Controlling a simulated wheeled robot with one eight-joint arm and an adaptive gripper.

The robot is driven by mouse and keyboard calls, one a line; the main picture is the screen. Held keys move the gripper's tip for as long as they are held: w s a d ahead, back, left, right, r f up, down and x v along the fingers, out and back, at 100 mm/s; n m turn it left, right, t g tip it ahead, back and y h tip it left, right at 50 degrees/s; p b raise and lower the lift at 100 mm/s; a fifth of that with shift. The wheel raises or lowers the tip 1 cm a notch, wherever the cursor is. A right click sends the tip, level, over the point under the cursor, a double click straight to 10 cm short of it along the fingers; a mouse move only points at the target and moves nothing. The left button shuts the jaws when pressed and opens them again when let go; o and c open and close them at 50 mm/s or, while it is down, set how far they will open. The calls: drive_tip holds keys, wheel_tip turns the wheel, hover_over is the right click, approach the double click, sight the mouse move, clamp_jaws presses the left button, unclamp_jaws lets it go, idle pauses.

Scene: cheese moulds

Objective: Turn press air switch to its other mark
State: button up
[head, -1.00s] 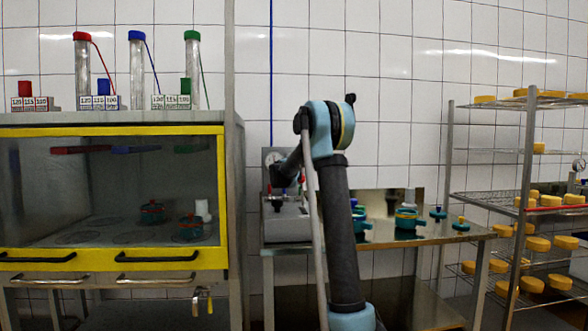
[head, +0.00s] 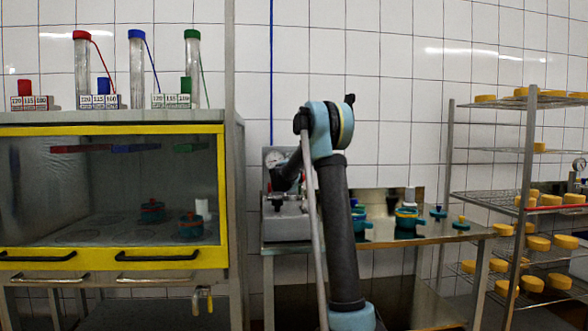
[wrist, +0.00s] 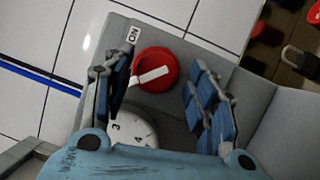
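The press air switch is a round red knob (wrist: 148,64) with a white bar across it, on a grey panel (wrist: 235,95) in the wrist view. The bar lies slantwise, and one end points towards the left finger. An ON label (wrist: 133,35) sits above and left of the knob; no second mark can be read. My gripper (wrist: 158,76) is open, with one blue-padded finger on each side of the knob. I cannot tell whether a finger touches it. In the head view, my gripper is small and partly hidden by my arm, at the grey press unit (head: 287,222).
A white dial gauge (wrist: 135,129) lies just below the knob, near the left finger. The steel table (head: 450,236) carries several teal moulds (head: 407,222). A yellow-framed cabinet (head: 112,262) stands left, and a rack (head: 530,150) with yellow cheeses stands right.

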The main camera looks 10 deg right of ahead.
drive_tip(key=shift+s, duration=0.1)
drive_tip(key=v, duration=1.1)
drive_tip(key=shift+s+a, duration=0.2)
drive_tip(key=shift+s, duration=0.15)
